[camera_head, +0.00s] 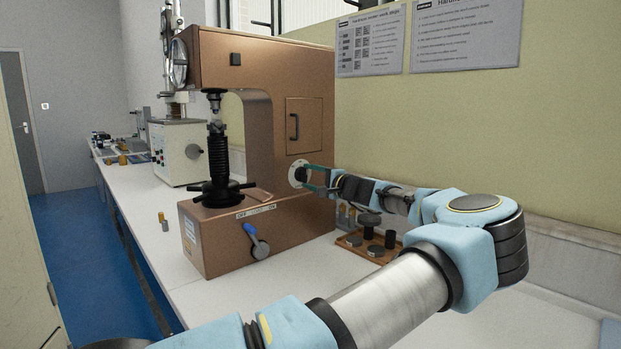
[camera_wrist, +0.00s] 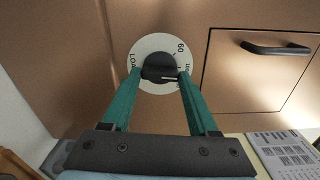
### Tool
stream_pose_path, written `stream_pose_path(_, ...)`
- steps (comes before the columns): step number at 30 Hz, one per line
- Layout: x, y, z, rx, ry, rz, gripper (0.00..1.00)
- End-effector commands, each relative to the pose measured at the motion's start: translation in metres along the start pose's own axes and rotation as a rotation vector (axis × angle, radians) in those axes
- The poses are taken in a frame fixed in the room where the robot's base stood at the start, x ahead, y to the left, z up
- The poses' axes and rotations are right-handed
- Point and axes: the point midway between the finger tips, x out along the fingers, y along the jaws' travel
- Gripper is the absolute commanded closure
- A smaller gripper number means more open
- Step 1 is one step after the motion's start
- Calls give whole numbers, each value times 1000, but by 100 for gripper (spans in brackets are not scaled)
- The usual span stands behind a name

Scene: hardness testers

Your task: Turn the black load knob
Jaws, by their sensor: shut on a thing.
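The black load knob (camera_wrist: 159,68) sits at the centre of a round white dial (camera_wrist: 141,51) on the side of the copper-brown hardness tester (camera_head: 225,62). The dial carries "LOAD" and numbers, among them 60. The knob's white pointer line points to the right in the wrist view. My gripper (camera_wrist: 160,76) has its two green fingers on either side of the knob, shut on it. In the head view my gripper (camera_head: 303,176) reaches the dial (camera_head: 297,173) from the right, and the fingers hide most of the knob.
A door panel with a black handle (camera_head: 294,127) is above the dial. A wooden tray (camera_head: 352,242) with dark round pieces stands below my arm. A second, cream-coloured tester (camera_head: 172,153) stands further back.

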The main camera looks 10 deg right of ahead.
Motion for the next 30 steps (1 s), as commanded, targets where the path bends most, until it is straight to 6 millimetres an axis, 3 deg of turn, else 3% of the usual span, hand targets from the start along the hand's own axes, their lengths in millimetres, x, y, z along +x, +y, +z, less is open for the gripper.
stream_pose_path(15, 0, -1, 0, 463, 0, 2, 96)
stream_pose_path(30, 0, 1, 0, 680, 0, 2, 96)
